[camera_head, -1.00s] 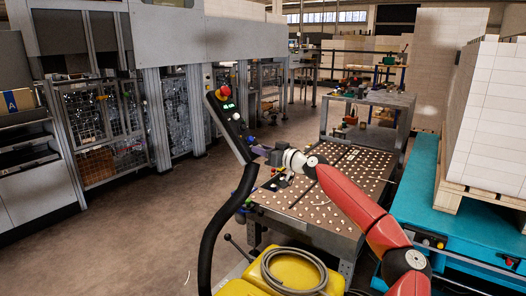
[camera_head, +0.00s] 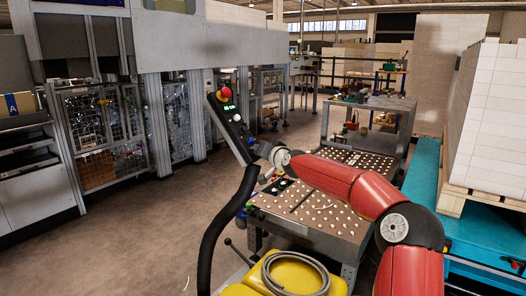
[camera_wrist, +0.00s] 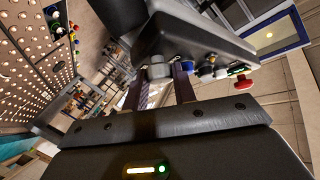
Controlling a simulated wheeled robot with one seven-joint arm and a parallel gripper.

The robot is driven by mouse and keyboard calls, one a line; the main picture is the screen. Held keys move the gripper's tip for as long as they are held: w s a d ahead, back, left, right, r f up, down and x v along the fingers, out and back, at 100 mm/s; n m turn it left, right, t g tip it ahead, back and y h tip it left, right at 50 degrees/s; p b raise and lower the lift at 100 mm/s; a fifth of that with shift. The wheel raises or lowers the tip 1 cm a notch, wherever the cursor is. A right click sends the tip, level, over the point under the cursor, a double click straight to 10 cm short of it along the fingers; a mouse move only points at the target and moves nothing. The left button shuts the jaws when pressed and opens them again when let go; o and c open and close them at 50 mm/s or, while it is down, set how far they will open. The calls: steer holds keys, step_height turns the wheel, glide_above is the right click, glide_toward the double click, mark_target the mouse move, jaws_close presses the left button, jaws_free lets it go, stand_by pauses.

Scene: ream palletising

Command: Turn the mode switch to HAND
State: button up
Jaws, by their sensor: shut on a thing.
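The control panel (camera_head: 231,124) stands tilted on a black curved post, with a red mushroom button at its top and a lit green display. In the wrist view its dark housing (camera_wrist: 195,38) fills the upper middle, with a row of knobs and buttons along its edge. My gripper (camera_wrist: 163,82) is at this row, its two fingers on either side of a grey knob, which looks like the mode switch (camera_wrist: 158,70). The gripper is shut on it. The knob's pointer and labels cannot be read. In the head view my gripper (camera_head: 257,149) is at the panel's lower end, partly hidden.
A red mushroom button (camera_wrist: 240,80) and other small buttons sit right of the held knob. A ball-studded table (camera_head: 318,205) lies under my arm. A yellow case (camera_head: 290,272) with a coiled hose is in front. Floor to the left is clear.

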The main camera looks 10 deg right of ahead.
steer(key=shift+r+m+h+p, duration=0.2)
steer(key=shift+m+h+p, duration=0.2)
steer(key=shift+m, duration=0.3)
steer(key=shift+f, duration=0.1)
